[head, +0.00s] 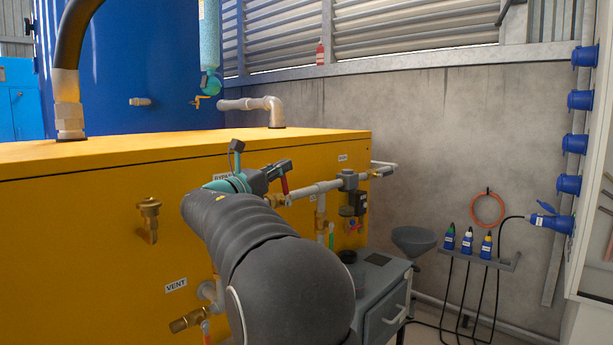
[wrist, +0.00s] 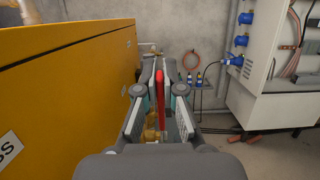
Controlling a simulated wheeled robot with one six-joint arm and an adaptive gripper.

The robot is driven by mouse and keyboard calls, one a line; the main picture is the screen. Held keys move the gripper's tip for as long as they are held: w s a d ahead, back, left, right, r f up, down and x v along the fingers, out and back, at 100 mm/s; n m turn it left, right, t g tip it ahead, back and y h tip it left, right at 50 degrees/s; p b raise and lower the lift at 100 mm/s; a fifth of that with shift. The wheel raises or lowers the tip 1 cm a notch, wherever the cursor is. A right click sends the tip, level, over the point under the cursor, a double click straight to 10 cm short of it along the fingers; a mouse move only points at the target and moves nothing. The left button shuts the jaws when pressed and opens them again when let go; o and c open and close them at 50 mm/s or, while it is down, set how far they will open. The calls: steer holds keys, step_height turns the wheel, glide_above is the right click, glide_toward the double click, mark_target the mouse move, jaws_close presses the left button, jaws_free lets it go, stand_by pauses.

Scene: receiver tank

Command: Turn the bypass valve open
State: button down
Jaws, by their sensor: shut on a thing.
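The bypass valve has a red lever (head: 284,185) and a brass body (head: 279,200) on a grey pipe at the front of the yellow cabinet. The lever stands roughly upright, across the pipe. My gripper (head: 286,166) is at its upper end, shut on it. In the wrist view the red lever (wrist: 159,82) shows between the two fingers of my gripper (wrist: 160,68). The brass body (wrist: 152,134) is partly hidden below the fingers.
The yellow cabinet (head: 90,220) runs close along the left. A grey pipe (head: 322,187) leads right from the valve to other fittings. A vent valve (head: 187,320) is low at left.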

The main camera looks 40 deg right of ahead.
steer(key=shift+a, duration=0.1)
steer(key=c, duration=1.3)
jaws_free()
step_height(320, 180, up, 10)
